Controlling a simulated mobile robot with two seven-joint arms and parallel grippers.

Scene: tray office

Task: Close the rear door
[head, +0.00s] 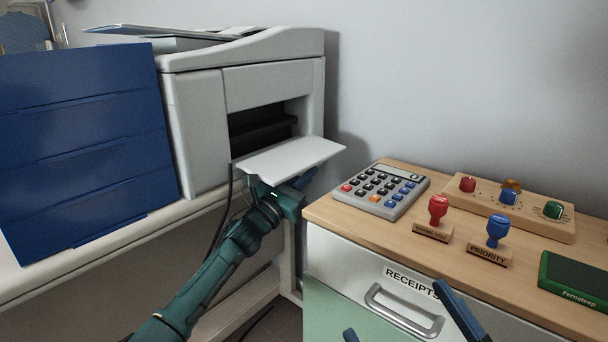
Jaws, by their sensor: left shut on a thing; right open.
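The white printer (195,120) stands on the white table at the left. Its rear door (290,158) is a flat white panel, folded down and sticking out nearly level to the right below a dark opening (262,122). My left gripper (292,185) is at the underside of this door and is shut on it. The panel hides part of the fingers, so the exact contact is not clear. My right gripper (408,324) is at the bottom edge of the view, open and empty, in front of the drawer cabinet. Only its fingertips show.
A wooden-topped cabinet (320,214) stands right of the door, holding a calculator (382,189), red (437,210) and blue (498,229) stamps, a stamp holder (480,204) and a green box (575,281). Its drawer has a handle (400,312). A blue drawer unit (80,140) stands left.

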